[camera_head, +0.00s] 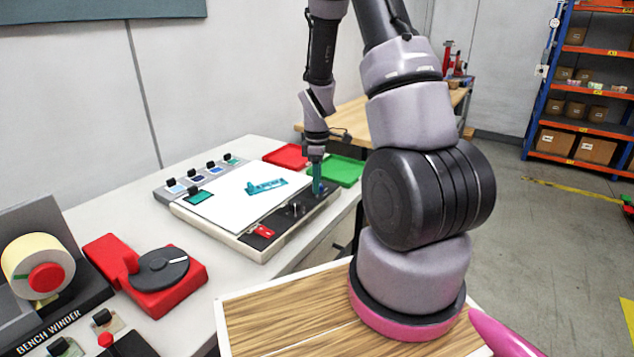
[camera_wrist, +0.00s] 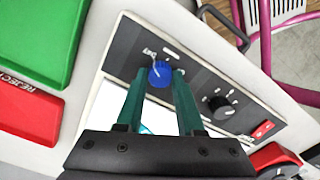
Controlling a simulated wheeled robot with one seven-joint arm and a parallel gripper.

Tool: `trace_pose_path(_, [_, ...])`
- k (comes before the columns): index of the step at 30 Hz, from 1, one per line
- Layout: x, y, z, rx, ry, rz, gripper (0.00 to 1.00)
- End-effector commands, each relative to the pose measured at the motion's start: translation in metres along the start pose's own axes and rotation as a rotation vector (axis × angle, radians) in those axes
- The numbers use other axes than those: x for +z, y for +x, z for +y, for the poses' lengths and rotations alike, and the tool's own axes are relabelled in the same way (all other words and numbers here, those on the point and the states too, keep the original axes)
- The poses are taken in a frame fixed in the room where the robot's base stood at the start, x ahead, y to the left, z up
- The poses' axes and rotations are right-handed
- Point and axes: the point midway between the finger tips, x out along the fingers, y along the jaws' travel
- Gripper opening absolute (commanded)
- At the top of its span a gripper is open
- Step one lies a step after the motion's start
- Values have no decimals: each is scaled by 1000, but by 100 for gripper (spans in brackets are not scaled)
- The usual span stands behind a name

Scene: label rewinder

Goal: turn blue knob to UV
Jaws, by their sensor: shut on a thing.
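The blue knob (camera_wrist: 161,75) sits on the dark control strip (camera_wrist: 205,88) of a white-topped unit. My gripper (camera_wrist: 160,80) is shut on the knob in the wrist view, with one teal finger on each side of it. A pale pointer mark shows at the knob's upper left, towards small white lettering that I cannot read surely. In the head view my gripper (camera_head: 318,188) points down at the strip's far right end.
A black knob (camera_wrist: 220,106) and a red switch (camera_wrist: 263,129) share the strip. Green (camera_head: 343,171) and red (camera_head: 287,156) trays lie just behind the unit. A red turntable device (camera_head: 150,278) and a bench winder (camera_head: 45,268) stand nearer left.

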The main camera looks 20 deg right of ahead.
Motion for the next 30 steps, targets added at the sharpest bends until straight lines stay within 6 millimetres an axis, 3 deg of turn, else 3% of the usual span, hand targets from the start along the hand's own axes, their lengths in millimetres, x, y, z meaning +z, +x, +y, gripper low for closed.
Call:
trace_pose_path(11, [0,0,1,1,117,0,0])
trace_pose_path(30, [0,-1,2,1,698,1,0])
